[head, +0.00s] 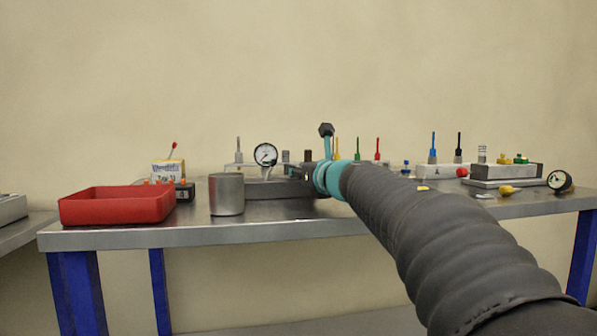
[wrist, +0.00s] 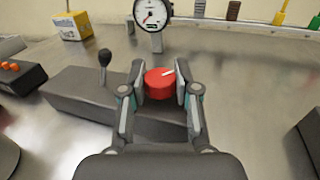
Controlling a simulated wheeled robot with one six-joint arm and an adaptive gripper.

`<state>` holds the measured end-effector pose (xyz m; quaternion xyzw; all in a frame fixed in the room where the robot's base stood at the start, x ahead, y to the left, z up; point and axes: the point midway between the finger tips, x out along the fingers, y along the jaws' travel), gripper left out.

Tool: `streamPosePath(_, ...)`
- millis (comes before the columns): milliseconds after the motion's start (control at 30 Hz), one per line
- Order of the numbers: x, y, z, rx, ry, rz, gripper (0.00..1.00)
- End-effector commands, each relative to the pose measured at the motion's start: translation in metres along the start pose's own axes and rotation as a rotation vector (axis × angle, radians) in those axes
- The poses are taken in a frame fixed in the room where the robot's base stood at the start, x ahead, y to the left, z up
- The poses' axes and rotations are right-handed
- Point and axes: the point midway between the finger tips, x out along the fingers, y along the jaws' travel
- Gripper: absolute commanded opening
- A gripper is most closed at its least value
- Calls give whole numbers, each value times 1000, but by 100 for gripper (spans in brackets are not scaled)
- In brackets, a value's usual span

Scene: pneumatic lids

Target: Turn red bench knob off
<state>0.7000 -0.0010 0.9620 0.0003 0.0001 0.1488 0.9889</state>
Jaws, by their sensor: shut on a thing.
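In the wrist view, the red bench knob (wrist: 159,84) sits on top of a long dark grey block (wrist: 80,100) on the bench. A white pointer mark on the knob slants up towards the right. My gripper (wrist: 159,86) has one finger on each side of the knob and is shut on it. In the head view, my gripper and the knob are hidden behind my arm, and the dark block (head: 262,189) shows only partly.
A black lever (wrist: 104,58) stands on the same block, left of the knob. A dial gauge (head: 265,155) stands behind. A grey metal cylinder (head: 227,195) and a red tray (head: 117,206) stand to the left. Several coloured fittings and a white block (head: 436,171) are to the right.

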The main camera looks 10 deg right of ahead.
Motion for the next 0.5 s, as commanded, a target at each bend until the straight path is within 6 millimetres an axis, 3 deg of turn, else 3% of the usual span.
streamPosePath(67,0,0,0,0,-1,1,0)
streamPosePath(100,0,0,1,0,-1,1,41)
streamPosePath(167,0,0,0,0,-1,1,56)
streamPosePath(500,-2,-1,0,-1,-1,-1,57)
